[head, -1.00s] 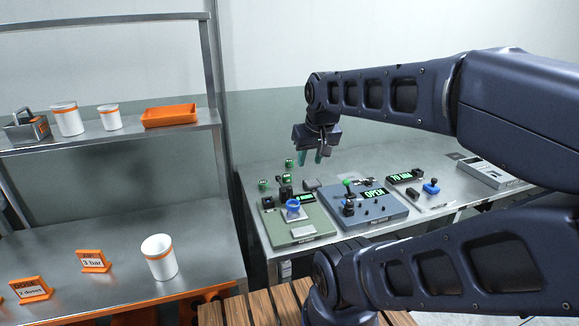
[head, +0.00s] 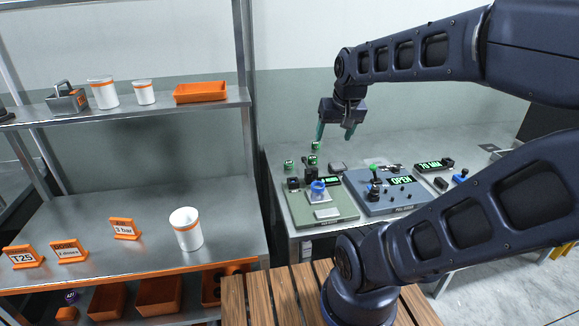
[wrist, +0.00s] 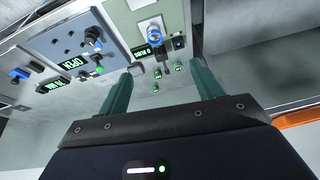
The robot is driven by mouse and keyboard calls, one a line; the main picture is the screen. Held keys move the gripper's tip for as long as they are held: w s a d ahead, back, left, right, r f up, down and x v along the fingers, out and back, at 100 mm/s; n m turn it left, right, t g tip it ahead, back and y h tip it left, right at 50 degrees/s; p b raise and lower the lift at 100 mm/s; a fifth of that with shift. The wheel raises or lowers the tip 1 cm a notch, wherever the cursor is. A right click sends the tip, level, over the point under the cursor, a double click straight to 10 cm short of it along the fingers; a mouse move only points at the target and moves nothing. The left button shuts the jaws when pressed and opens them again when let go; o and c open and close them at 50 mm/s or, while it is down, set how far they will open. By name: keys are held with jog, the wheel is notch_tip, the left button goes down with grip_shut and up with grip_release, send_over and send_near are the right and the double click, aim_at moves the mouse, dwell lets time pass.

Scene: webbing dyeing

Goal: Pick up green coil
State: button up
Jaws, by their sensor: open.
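No green coil can be made out for certain in either view. Several small green-marked items, one of them (head: 289,164), stand at the back left of the metal bench behind the control panels; they also show in the wrist view (wrist: 180,66), too small to tell what they are. My gripper (head: 335,134) is open and empty above the bench, over the area behind the panels. In the wrist view my gripper (wrist: 162,70) has its two green fingers spread wide, with the small items between and beyond them.
A green-grey panel (head: 337,212) with a blue knob and a blue-grey panel (head: 408,203) reading OPEN stand on the bench (head: 280,160). At left, a metal shelf (head: 130,190) holds a white cup (head: 186,229), orange signs and an orange tray (head: 200,93).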

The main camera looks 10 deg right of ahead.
jog(key=w+f+m, duration=0.2)
jog(key=w, duration=0.7)
jog(key=m+g+h, duration=0.1)
jog(key=m+h, duration=0.2)
jog(key=m, duration=0.2)
send_near(288, 163)
jog(key=x, duration=0.4)
jog(key=shift+s+f, duration=0.2)
jog(key=shift+f, duration=0.05)
jog(key=shift+w+x, duration=0.15)
jog(key=shift+x, duration=1.15)
jog(key=shift+w+x, duration=0.15)
jog(key=shift+x, duration=1.15)
jog(key=shift+d+r, duration=0.15)
jog(key=shift+r, duration=0.05)
jog(key=c, duration=1.1)
